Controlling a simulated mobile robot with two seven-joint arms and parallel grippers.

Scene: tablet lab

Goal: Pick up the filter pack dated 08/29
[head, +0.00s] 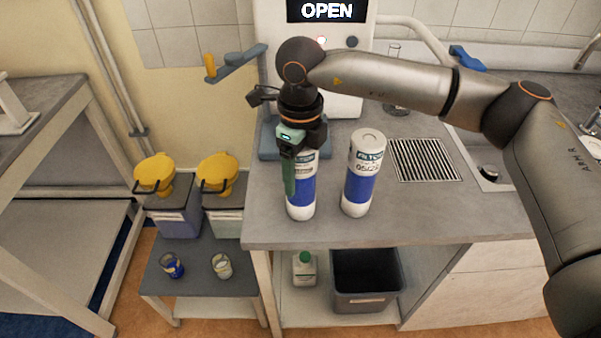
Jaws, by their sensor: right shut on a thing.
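Two white filter packs with blue bands stand side by side near the front edge of the grey counter (420,220). My right gripper (294,165) is over the left filter pack (301,197) and is shut on its upper part. The gripper covers the top of that pack and much of its label, so its date cannot be read. The right filter pack (362,175) stands free and upright; its date seems to begin with 05, the rest is too small to tell. My left gripper is not in view.
A white machine with an OPEN display (327,10) stands behind the packs. A drain grille (424,160) and sink lie right. Left, containers with yellow funnels (217,170) stand beside the counter. A grey bin (367,300) sits below.

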